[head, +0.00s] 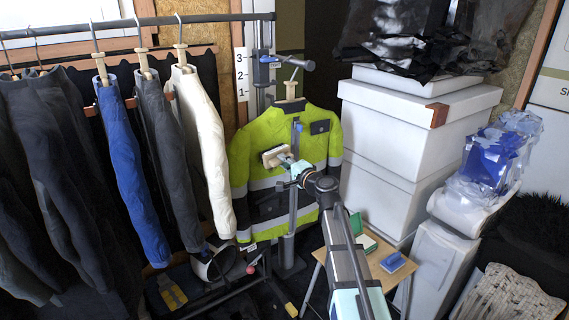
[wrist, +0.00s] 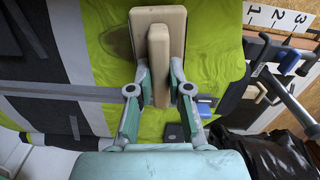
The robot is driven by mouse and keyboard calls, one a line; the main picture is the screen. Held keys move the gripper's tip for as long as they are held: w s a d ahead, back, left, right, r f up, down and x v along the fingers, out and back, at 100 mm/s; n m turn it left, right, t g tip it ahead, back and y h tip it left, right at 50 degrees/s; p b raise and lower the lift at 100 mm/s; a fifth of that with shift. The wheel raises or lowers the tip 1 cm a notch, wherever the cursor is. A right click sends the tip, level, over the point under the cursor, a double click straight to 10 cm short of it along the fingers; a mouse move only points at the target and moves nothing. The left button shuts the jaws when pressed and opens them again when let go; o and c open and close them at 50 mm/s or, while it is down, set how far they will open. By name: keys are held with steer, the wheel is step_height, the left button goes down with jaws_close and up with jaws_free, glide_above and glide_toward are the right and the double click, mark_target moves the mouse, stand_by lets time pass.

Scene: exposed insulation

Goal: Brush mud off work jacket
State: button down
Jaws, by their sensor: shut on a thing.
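A yellow-green work jacket (head: 313,150) with grey bands and dark panels hangs on a hanger at the centre of the head view. A brownish smear, likely mud (wrist: 117,40), marks the yellow cloth beside the brush. My gripper (head: 287,163) is shut on a tan block brush (head: 274,156). In the wrist view, the fingers pinch the brush's raised grip (wrist: 158,65). The brush is in front of the jacket's chest; its far face is hidden, so I cannot tell whether it touches.
A small wooden table (head: 378,268) below the jacket holds a green item (head: 357,226) and a blue brush-like block (head: 392,262). White boxes (head: 405,140) stand close on the right. Other garments (head: 200,150) hang from a rail on the left. A dark upright stand (head: 294,205) supports the jacket.

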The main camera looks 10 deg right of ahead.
steer(key=shift+f+b, duration=0.8)
steer(key=shift+f, duration=0.15)
steer(key=shift+f, duration=0.1)
step_height(320, 180, down, 7)
steer(key=b, duration=0.8)
steer(key=shift+a, duration=0.15)
steer(key=shift+r+p, duration=2.8)
steer(key=shift+r, duration=2.7)
step_height(320, 180, down, 11)
steer(key=b, duration=1)
steer(key=shift+b, duration=0.35)
